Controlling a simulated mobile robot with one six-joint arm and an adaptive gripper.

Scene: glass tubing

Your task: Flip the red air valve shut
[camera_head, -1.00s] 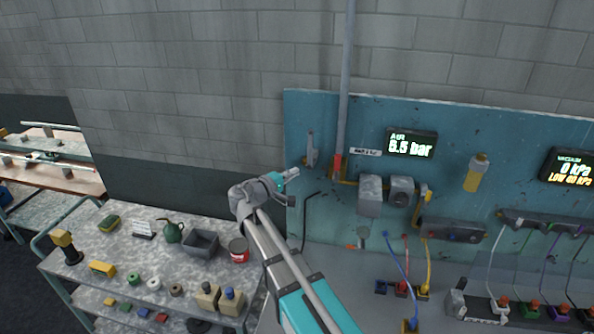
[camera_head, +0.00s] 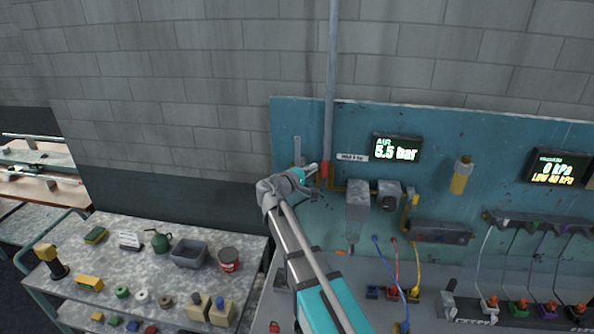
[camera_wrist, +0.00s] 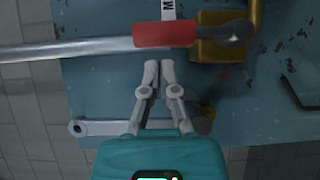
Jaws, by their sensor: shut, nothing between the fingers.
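The red valve handle (camera_wrist: 165,33) lies along the grey pipe (camera_wrist: 80,49) in the wrist view, its dark end at the brass fitting (camera_wrist: 212,50). In the head view the red handle (camera_head: 323,168) shows at the foot of the vertical pipe (camera_head: 331,80). My gripper (camera_wrist: 159,65) is shut and empty, with its fingertips just below the handle in the wrist view. I cannot tell whether they touch it. In the head view my gripper (camera_head: 312,170) is immediately left of the handle, partly covering that area.
A grey lever-like bar (camera_wrist: 100,128) is mounted beside the pipe, close to my fingers. Right of the handle are a grey box (camera_head: 358,205) and an air display (camera_head: 397,149) reading 5.5 bar. A bench (camera_head: 120,262) with several items stands lower left.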

